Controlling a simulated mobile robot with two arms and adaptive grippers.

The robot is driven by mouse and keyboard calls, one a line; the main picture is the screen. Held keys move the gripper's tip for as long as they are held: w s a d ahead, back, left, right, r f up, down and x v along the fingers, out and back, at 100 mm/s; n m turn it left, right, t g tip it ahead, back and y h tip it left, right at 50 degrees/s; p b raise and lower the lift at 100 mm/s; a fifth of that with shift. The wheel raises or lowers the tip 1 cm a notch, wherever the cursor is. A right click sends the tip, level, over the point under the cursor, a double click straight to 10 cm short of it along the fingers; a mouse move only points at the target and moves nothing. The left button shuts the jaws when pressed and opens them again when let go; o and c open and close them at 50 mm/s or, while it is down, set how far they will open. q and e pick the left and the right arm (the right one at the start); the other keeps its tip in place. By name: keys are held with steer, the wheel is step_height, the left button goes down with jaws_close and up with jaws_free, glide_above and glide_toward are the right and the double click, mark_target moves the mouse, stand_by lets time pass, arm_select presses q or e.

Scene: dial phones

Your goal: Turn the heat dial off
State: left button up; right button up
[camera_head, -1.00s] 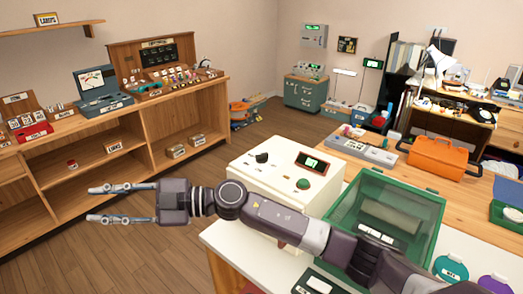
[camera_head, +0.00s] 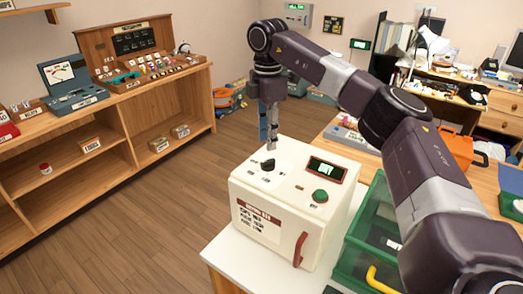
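A cream box-shaped machine (camera_head: 275,245) stands on the white-topped table. On its top are a black dial (camera_head: 267,164), a small display (camera_head: 325,169) with green characters I cannot read surely, and a round green button (camera_head: 320,196). I take the black dial for the heat dial; its marks are too small to read. My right gripper (camera_head: 269,142) points down, with its fingertips directly over the dial, touching it or very close. The fingers show nearly edge-on, so their opening is unclear. My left gripper is out of view.
A green clear-sided bin (camera_head: 365,250) with a yellow handle stands right of the machine, partly behind my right arm. A wooden shelf unit (camera_head: 110,105) with small boxes is at left. An orange case (camera_head: 455,148) lies at right. The floor between shelf and table is clear.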

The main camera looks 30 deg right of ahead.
mark_target(268, 160)
steer(key=f, duration=0.1)
steer(key=s+f, duration=0.1)
steer(key=f+p, duration=0.1)
steer(key=shift+s+f, duration=0.3)
steer(key=shift+s, duration=0.05)
steer(key=shift+w+f+p, duration=0.15)
steer(key=shift+w+f, duration=0.1)
steer(key=shift+f, duration=0.3)
steer(key=shift+w+f+p, duration=0.15)
steer(key=shift+w+f, duration=0.05)
steer(key=shift+f, duration=0.6)
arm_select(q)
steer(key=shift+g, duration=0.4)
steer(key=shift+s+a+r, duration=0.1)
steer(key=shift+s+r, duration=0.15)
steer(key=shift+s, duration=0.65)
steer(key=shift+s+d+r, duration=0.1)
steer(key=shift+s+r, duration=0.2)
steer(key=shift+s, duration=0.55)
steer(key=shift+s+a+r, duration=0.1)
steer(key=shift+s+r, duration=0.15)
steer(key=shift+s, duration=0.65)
arm_select(e)
jaws_close()
